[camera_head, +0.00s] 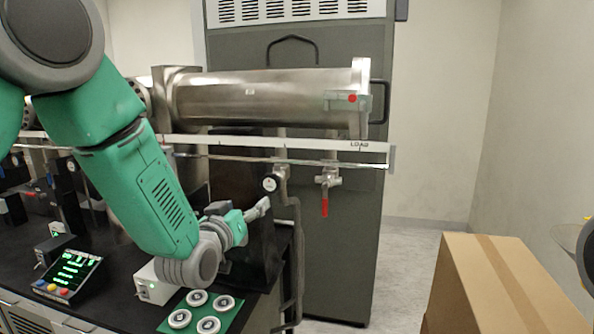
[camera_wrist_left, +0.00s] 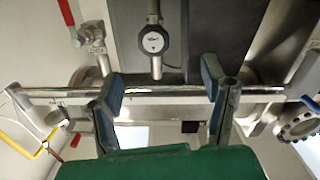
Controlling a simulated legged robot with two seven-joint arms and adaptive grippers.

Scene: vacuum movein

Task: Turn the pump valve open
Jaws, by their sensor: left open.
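A valve with a red handle (camera_head: 325,207) hangs below the rail at the front of the steel chamber, its handle pointing down. The red handle also shows in the left wrist view (camera_wrist_left: 67,12), at the upper left. A round white-faced dial or knob (camera_head: 270,184) sits left of it on a pipe; it also shows in the left wrist view (camera_wrist_left: 153,38). Which one is the pump valve is not clear. My left gripper (camera_head: 262,207) is open and empty, below the dial and left of the red handle. In the wrist view its fingers (camera_wrist_left: 162,75) are spread below the dial.
The steel chamber (camera_head: 260,97) and rail labelled LOAD (camera_head: 300,146) run above my gripper. A vertical pipe (camera_head: 297,250) stands close by. The black bench (camera_head: 110,300) holds a lit control box (camera_head: 72,272). A cardboard box (camera_head: 500,285) stands at lower right.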

